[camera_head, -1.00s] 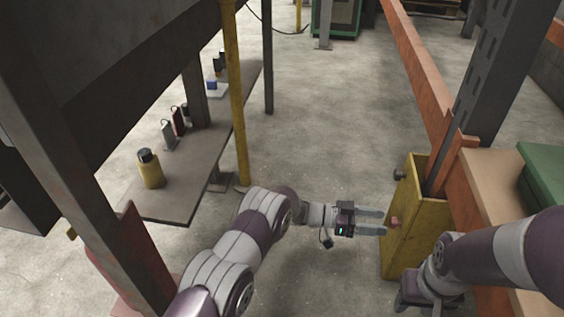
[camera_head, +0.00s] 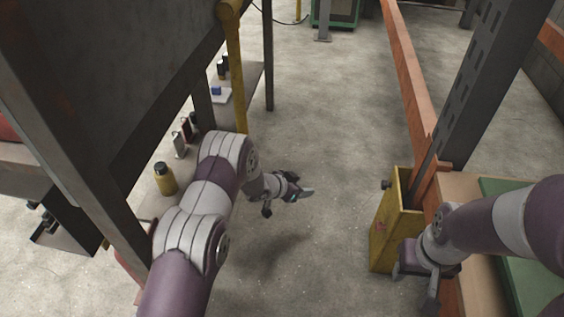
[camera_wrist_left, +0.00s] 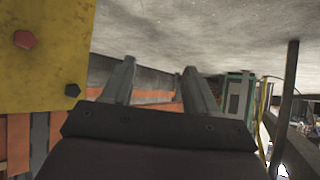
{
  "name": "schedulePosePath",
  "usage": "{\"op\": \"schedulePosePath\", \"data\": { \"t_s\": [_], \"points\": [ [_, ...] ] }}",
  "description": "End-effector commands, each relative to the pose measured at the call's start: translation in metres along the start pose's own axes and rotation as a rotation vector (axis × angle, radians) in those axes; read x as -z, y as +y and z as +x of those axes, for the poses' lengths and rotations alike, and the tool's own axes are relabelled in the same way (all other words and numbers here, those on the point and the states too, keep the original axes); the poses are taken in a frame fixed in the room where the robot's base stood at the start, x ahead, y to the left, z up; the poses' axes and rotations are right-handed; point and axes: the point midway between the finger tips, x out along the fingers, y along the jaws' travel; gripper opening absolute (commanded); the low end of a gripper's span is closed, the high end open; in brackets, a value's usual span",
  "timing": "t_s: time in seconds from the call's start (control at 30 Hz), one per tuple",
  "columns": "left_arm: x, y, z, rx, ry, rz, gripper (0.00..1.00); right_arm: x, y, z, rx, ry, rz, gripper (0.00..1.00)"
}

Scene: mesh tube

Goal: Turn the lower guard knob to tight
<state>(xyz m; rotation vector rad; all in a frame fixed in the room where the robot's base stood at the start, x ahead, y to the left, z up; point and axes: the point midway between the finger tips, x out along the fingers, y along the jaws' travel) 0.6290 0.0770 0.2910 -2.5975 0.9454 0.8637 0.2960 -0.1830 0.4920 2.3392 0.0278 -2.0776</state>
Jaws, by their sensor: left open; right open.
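The yellow guard (camera_head: 396,232) stands around the base of the dark upright at the right of the head view. A dark knob (camera_head: 386,184) sticks out near its top. The lower knob is not clear in the head view. My right gripper (camera_head: 428,284) is low beside the guard, partly hidden.
An orange beam (camera_head: 414,80) runs back from the upright. The concrete floor (camera_head: 320,120) between shelf and guard is clear.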

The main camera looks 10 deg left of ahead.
Motion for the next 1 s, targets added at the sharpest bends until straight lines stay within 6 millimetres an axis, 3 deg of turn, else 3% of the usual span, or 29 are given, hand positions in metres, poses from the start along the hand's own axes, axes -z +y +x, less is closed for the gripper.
{"op": "schedulePosePath", "data": {
  "t_s": [0.03, 0.1, 0.4, 1.0],
  "points": [
    [0.013, -0.005, -0.019, 0.029, -0.037, -0.012, 0.58, 0.002, 0.0, -0.019, 0.0, 0.0, 0.0, 0.43],
    [0.018, -0.01, -0.035, 0.064, -0.083, -0.028, 0.58, 0.004, 0.0, -0.03, 0.0, 0.0, 0.0, 0.43],
    [0.027, -0.018, -0.086, 0.155, -0.233, -0.088, 0.58, 0.007, 0.0, -0.059, 0.0, 0.0, 0.0, 0.43],
    [0.026, -0.019, -0.093, 0.168, -0.259, -0.099, 0.58, 0.007, 0.0, -0.061, 0.0, 0.0, 0.0, 0.43]
  ]
}}
